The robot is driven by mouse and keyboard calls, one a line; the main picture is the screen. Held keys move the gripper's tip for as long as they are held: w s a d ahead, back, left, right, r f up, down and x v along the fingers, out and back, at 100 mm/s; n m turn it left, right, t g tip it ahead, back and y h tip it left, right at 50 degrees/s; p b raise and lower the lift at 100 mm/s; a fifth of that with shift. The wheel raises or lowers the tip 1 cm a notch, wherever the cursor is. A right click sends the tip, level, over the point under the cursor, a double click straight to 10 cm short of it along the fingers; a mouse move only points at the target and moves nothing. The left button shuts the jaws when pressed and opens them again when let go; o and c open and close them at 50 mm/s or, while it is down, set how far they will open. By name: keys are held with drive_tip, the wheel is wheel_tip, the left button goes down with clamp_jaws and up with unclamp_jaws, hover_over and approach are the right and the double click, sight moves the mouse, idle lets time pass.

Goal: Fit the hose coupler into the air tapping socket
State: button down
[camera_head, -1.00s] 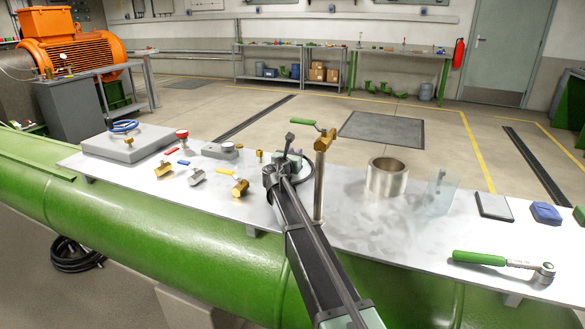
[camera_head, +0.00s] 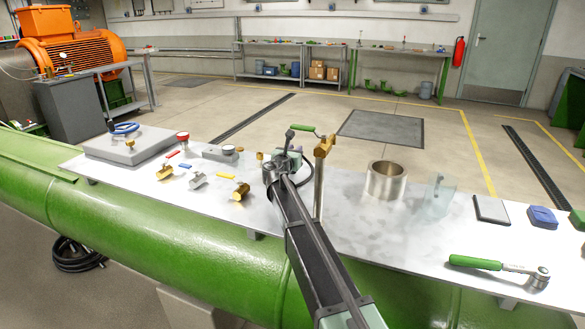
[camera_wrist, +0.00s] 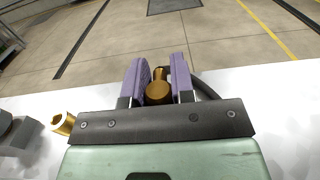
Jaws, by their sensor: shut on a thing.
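My gripper (camera_wrist: 159,68) shows two purple fingers in the wrist view, shut on a brass piece, which I take as the hose coupler (camera_wrist: 157,92). A black hose (camera_wrist: 206,86) curves beside the right finger. In the head view my gripper (camera_head: 290,158) is over the bench's middle, just left of a metal post; its fingers and the coupler are mostly hidden by my arm. The post carries a brass fitting (camera_head: 323,148) with a green lever (camera_head: 302,128). I cannot tell which part is the air tapping socket.

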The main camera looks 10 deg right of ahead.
drive_tip(key=shift+r+p, duration=1.1)
drive_tip(key=shift+r, duration=0.2)
drive_tip(key=w+a+r+n+t+y+p, duration=0.1)
drive_tip(key=w+a+r+n+y+p, duration=0.2)
drive_tip(key=a, duration=0.3)
drive_tip(key=w+a+r+n+t+y+p, duration=0.1)
drive_tip(key=w+a+r+n+y+p, duration=0.2)
drive_tip(key=a+y, duration=0.3)
drive_tip(key=shift+w+r+t, duration=0.2)
drive_tip(key=shift+w+t, duration=0.2)
drive_tip(key=shift+w, duration=0.15)
drive_tip(key=shift+f, duration=0.15)
wheel_tip(320, 180, down, 6)
drive_tip(key=b, duration=0.5)
drive_tip(key=shift+d+r, duration=0.1)
drive_tip(key=shift+r, duration=0.1)
